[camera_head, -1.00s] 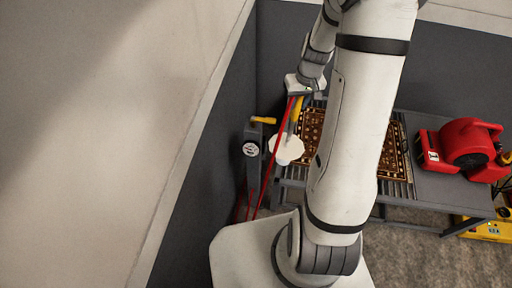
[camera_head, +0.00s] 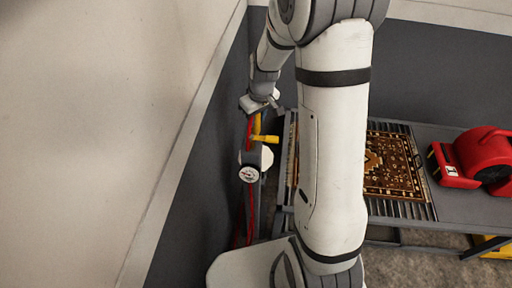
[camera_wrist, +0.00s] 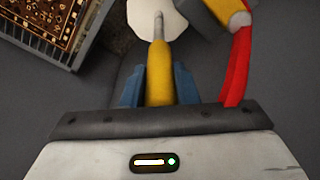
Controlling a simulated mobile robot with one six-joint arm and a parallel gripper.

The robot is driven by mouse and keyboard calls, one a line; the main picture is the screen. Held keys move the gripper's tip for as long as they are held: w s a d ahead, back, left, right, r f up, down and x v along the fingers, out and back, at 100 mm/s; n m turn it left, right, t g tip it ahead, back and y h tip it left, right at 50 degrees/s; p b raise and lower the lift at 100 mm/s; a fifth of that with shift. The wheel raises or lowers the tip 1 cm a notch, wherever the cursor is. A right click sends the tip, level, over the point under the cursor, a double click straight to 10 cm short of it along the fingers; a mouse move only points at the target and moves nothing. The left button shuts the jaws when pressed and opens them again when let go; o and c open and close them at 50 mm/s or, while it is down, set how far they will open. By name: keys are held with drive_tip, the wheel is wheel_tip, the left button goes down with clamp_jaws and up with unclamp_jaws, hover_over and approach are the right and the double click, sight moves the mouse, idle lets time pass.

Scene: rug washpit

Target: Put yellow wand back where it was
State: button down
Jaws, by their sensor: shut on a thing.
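The yellow wand (camera_wrist: 159,80) is held between the blue fingers of my gripper (camera_wrist: 158,90) in the wrist view. Its grey tube leads to a pale round head (camera_wrist: 155,17), partly cut off by the frame. In the head view the wand's yellow grip (camera_head: 257,124) hangs below my gripper (camera_head: 259,106), close to the post with the gauge (camera_head: 249,174). The pale head shows beside the gauge. A red hose (camera_head: 249,215) hangs down along the post. I cannot tell whether the wand touches the post.
A slatted table bears a patterned rug (camera_head: 393,165). A red blower (camera_head: 475,158) stands at its right end. A yellow lever (camera_head: 265,139) sticks out from the post top. The dark wall (camera_head: 208,165) is close on the left. My arm hides part of the table.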

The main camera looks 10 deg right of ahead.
sight(257, 132)
drive_tip(key=shift+f, duration=3.4)
drive_tip(key=shift+f+b, duration=0.2)
drive_tip(key=shift+b, duration=0.15)
drive_tip(key=c, duration=1.1)
unclamp_jaws()
drive_tip(key=shift+r, duration=0.15)
